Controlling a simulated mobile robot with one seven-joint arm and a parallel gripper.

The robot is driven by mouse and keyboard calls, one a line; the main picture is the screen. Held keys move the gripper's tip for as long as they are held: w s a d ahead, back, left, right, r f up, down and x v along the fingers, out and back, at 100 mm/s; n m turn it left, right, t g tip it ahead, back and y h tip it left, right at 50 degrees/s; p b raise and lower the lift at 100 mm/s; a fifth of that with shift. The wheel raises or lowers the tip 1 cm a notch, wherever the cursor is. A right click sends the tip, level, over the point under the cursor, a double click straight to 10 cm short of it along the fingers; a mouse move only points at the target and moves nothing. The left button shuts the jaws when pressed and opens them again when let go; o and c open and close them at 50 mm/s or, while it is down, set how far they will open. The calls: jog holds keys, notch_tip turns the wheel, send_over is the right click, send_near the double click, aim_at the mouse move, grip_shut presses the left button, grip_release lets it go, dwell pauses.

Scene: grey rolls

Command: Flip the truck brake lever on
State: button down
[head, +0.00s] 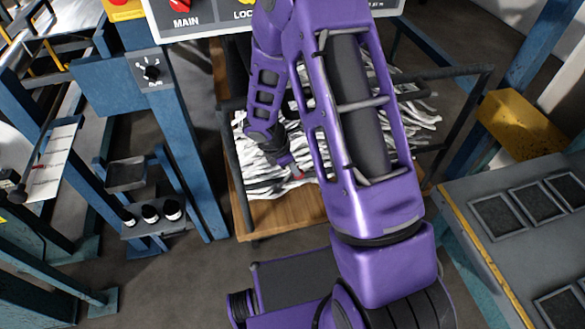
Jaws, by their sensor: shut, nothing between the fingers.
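The truck looks like a cart with a wooden deck (285,217) and a dark tube frame (240,190), standing in front of me. I cannot make out its brake lever; a small red bit (299,173) shows beside my arm, too small to identify. My purple arm rises across the middle, folds at the top and comes down behind itself over the cart. My gripper is hidden behind the upper arm, so its fingers do not show.
Tangled white strips (262,172) lie on the cart. A panel (215,20) marked MAIN stands above. A grey bench (520,220) and yellow box (523,125) bound the right.

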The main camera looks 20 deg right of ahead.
jog(key=shift+r, duration=0.1)
jog(key=s+a, duration=0.3)
jog(key=a, duration=0.9)
jog(key=shift+s+r, duration=0.3)
jog(key=shift+r, duration=0.15)
